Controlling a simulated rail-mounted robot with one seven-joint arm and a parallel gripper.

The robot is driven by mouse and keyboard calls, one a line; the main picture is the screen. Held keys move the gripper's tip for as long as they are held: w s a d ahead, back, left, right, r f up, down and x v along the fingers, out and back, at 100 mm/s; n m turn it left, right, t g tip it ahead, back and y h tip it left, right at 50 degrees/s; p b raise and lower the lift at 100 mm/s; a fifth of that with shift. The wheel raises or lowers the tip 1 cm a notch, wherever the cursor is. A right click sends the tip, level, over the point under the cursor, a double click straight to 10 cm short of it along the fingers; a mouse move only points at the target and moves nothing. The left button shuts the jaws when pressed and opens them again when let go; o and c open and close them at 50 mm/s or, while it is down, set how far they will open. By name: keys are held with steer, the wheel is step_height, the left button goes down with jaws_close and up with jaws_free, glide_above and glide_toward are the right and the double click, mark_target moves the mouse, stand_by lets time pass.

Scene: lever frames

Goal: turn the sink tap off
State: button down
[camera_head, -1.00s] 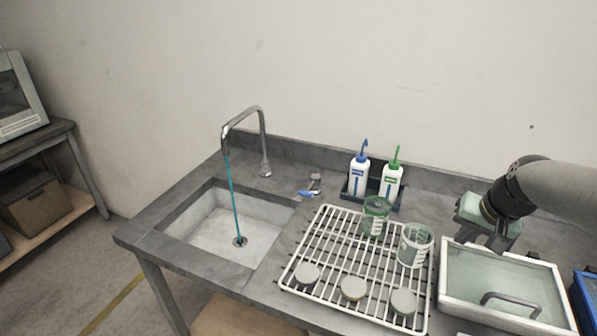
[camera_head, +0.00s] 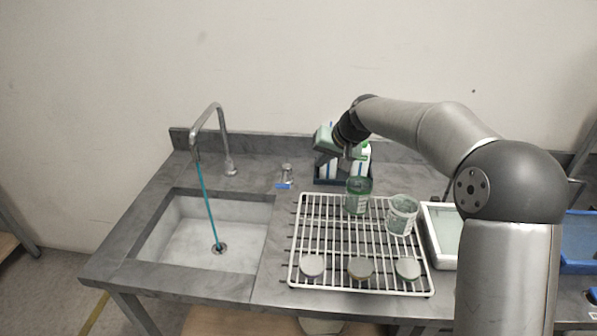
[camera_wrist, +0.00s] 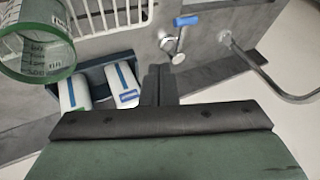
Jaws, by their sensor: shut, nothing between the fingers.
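The sink tap's spout (camera_head: 221,135) arches over the basin, and a blue-green water stream (camera_head: 208,207) runs from it to the drain. The tap lever (camera_head: 286,175), a small metal knob with a blue tip, stands on the counter right of the spout. In the wrist view the lever (camera_wrist: 179,45) shows beyond my fingertips, its blue tip turned away from the wall. My gripper (camera_head: 324,160) is above the bottle holder, right of the lever and apart from it. Its fingers (camera_wrist: 159,72) are shut and empty in the wrist view.
Wash bottles (camera_wrist: 122,84) in a dark holder (camera_wrist: 93,72) are below and beside my fingers. A green-tinted beaker (camera_head: 358,197) and a clear beaker (camera_head: 402,215) stand on the white rack (camera_head: 335,240). The counter between lever and holder is clear.

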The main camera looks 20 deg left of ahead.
steer(key=p, duration=0.2)
glide_toward(285, 176)
steer(key=f, duration=0.1)
steer(key=d+f, duration=0.1)
steer(key=f, duration=0.1)
steer(key=d+f, duration=0.1)
steer(key=shift+w+d+f, duration=0.25)
steer(key=shift+w, duration=0.05)
steer(key=shift+s+a+f+p, duration=0.15)
steer(key=shift+a+p, duration=0.1)
steer(key=shift+a, duration=0.4)
steer(key=shift+s+a+f+p, duration=0.15)
steer(key=shift+a+f+p, duration=0.1)
steer(key=shift+a, duration=0.4)
steer(key=shift+s+a+f+p, duration=0.1)
steer(key=shift+a+p, duration=0.15)
steer(key=shift+a, duration=0.4)
